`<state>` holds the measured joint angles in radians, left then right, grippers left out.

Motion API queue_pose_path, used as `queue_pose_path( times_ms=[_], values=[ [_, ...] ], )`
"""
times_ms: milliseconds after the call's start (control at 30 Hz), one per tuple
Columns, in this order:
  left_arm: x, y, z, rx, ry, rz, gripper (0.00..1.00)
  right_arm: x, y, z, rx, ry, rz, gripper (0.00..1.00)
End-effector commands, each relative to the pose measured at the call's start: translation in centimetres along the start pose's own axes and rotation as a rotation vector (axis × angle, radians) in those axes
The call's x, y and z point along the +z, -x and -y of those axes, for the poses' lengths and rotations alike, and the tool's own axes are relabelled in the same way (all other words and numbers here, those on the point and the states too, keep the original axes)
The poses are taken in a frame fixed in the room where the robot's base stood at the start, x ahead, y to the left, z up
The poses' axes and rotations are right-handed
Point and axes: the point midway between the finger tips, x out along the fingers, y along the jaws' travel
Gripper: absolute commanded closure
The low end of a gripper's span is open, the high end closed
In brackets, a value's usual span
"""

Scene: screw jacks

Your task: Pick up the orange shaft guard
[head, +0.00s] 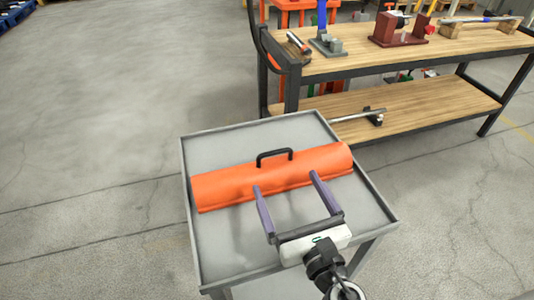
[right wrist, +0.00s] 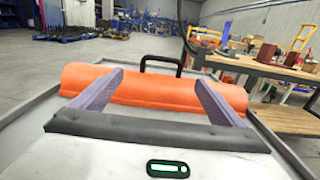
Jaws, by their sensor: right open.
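The orange shaft guard (head: 222,185) is a long half-round cover with a black handle (head: 273,156) on top. It lies across the grey cart (head: 215,262), and it also shows in the right wrist view (right wrist: 150,88). My right gripper (head: 285,182) is open, its two purple fingers wide apart and pointing at the near side of the guard. The fingertips overlap the guard's near edge in the head view; I cannot tell whether they touch it. My left gripper is not in view.
A wooden-topped workbench (head: 365,58) with a lower shelf stands behind the cart, holding a dark red stand (head: 398,32) and a grey jack part (head: 327,43). The cart has a raised rim. The floor to the left is clear.

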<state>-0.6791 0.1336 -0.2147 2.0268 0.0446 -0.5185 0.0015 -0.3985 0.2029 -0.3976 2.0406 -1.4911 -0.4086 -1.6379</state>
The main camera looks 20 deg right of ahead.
Motion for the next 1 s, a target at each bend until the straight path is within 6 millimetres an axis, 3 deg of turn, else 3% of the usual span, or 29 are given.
queue_pose_path(
  times_ms=[300, 433, 733, 1000],
  values=[
    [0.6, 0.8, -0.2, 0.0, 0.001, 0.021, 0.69, 0.1, -4.3, 0.1, -0.003, -0.002, 0.002, 0.07],
    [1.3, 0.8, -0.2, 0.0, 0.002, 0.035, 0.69, 0.0, -5.2, 0.1, -0.002, -0.003, 0.001, 0.07],
    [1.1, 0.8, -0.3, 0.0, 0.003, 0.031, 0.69, -0.4, -9.2, 0.3, -0.003, -0.003, 0.001, 0.07],
    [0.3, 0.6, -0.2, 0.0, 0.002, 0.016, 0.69, -0.4, -10.2, 0.3, -0.001, -0.003, 0.0, 0.07]
  ],
)
